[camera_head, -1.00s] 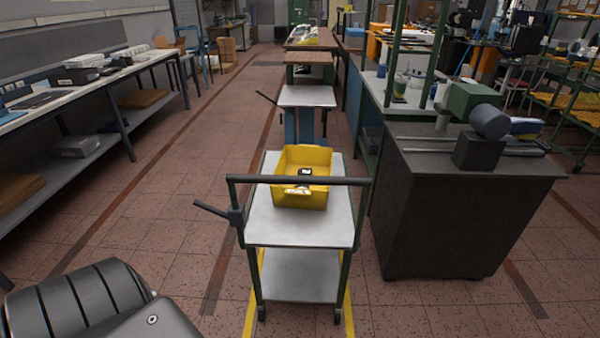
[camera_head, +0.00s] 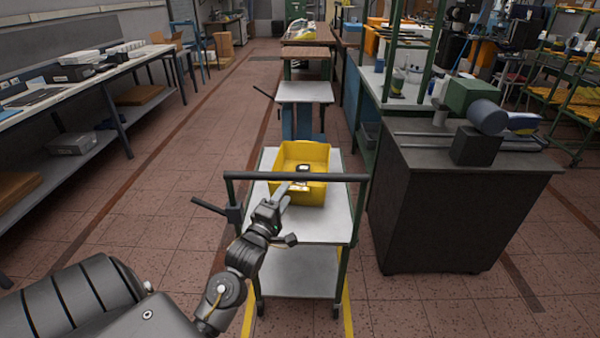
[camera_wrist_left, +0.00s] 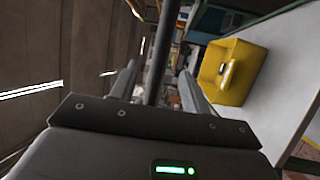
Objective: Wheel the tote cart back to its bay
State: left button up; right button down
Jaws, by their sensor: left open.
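The tote cart (camera_head: 325,227) stands in front of me, with two grey shelves, a green frame and a dark push handle (camera_head: 335,177) across its near side. A dark lever (camera_head: 208,206) sticks out from its left post. A yellow tote (camera_head: 312,190) with small items inside sits on the top shelf. My left gripper (camera_head: 283,193) is open just below and near the handle's middle. In the left wrist view a dark bar (camera_wrist_left: 163,50) lines up between the open fingers (camera_wrist_left: 160,88); I cannot tell whether it touches them. My right gripper is out of view.
Yellow floor lines (camera_head: 348,318) run beside the cart's near wheels. A dark cabinet (camera_head: 450,220) stands close on the right. Another cart (camera_head: 304,92) stands beyond. A long bench (camera_head: 90,85) lies left, with open floor (camera_head: 160,190) between.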

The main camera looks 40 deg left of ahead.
aim_at(294, 180)
pick_arm(q)
jog(key=p+x, duration=0.1)
jog(key=x, duration=0.8)
jog(key=shift+w+a, duration=0.15)
jog(key=shift+w, duration=0.2)
jog(key=shift+w+a+p, duration=0.15)
jog(key=shift+w+p, duration=0.15)
jog(key=shift+w, duration=0.25)
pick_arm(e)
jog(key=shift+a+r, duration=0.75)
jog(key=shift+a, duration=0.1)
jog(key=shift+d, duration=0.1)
pick_arm(q)
jog(key=shift+c, duration=0.6)
grip_shut()
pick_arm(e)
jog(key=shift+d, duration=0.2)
